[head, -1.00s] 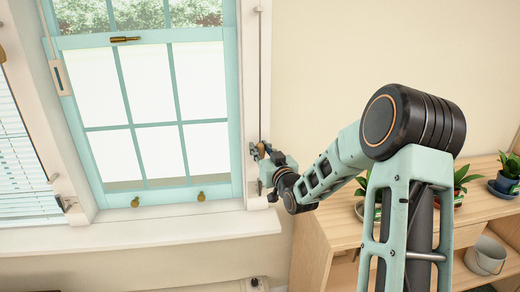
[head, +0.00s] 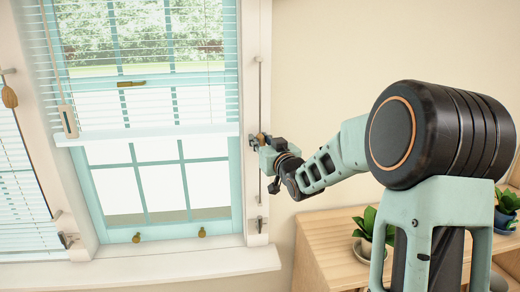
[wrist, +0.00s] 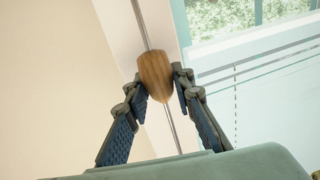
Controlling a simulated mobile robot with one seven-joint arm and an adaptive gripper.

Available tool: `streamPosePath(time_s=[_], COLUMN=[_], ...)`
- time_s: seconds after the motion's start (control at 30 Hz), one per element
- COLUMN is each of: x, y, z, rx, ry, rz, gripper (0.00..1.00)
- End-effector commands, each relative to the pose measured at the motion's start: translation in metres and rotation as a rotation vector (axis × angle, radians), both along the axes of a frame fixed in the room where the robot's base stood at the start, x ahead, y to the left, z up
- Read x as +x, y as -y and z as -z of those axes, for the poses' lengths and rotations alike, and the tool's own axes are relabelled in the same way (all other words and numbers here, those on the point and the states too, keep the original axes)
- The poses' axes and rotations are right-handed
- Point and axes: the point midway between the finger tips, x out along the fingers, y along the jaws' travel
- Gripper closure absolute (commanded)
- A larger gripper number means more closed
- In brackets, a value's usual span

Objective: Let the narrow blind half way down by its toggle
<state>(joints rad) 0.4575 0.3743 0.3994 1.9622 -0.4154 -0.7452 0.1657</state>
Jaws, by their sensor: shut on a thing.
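The narrow blind (head: 150,100) hangs over the upper part of the teal window, its pale bottom rail (head: 150,134) just above the middle of the panes in view. Its top is out of view. The wooden toggle (wrist: 155,72) is on a thin cord (head: 261,90) at the window's right frame. My gripper (head: 262,143) is shut on the toggle, which shows between its two fingers (wrist: 160,82) in the wrist view. In the head view the gripper mostly hides the toggle.
Another lowered blind (head: 20,190) hangs at the left, with its own wooden toggle (head: 9,97). A cleat (head: 260,224) sits low on the right frame. A wooden shelf (head: 320,250) with potted plants stands at the right.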

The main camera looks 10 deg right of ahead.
Motion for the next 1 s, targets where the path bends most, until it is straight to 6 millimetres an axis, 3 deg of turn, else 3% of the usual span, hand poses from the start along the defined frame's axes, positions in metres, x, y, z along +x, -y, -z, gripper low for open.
streamPosePath(time_s=[0.4,0.43,0.6,1.0], x=[-0.0003,-0.0003,-0.0003,-0.0071], y=[0.0,0.0,0.0001,0.0019], z=[-0.0027,-0.0026,-0.0026,-0.0036], rx=[-0.001,-0.001,-0.001,-0.002], ry=[-0.005,-0.005,-0.004,-0.003], rz=[0.0,0.0,0.0,0.001], gripper=[1.0,0.77,0.58,0.58])
